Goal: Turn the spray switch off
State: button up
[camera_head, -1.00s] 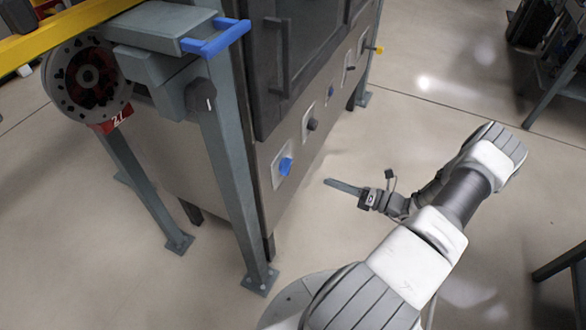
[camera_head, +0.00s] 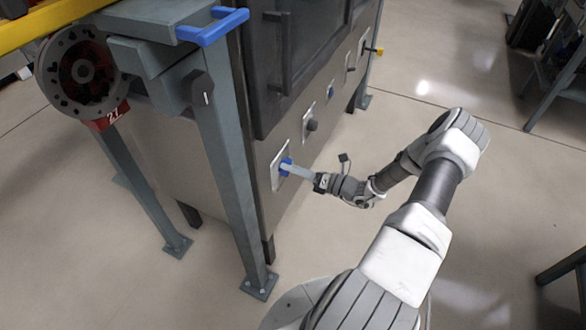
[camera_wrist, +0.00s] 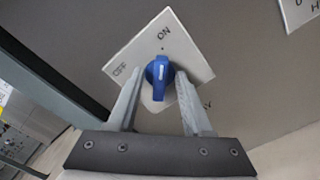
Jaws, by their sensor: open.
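The spray switch is a blue rotary knob (camera_wrist: 159,74) on a white plate (camera_wrist: 190,44) marked OFF at the left and ON at the top, in the wrist view. The knob's white mark points up, towards ON. In the head view the knob (camera_head: 286,165) sits low on the machine's front panel, partly hidden by my fingers. My gripper (camera_wrist: 158,92) is open, with one finger on each side of the knob. I cannot tell whether either finger touches it. In the head view my gripper (camera_head: 294,170) reaches the knob from the right.
A grey post (camera_head: 232,180) stands left of the switch. The floor to the right is clear around my arm.

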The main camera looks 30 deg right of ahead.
jog(key=shift+c, duration=0.2)
grip_shut()
jog(key=shift+n, duration=0.3)
jog(key=n+p, duration=0.2)
jog(key=n, duration=1.5)
jog(key=shift+s+a, duration=0.1)
jog(key=shift+s, duration=0.05)
jog(key=shift+n, duration=0.3)
jog(key=shift+o, duration=0.2)
grip_release()
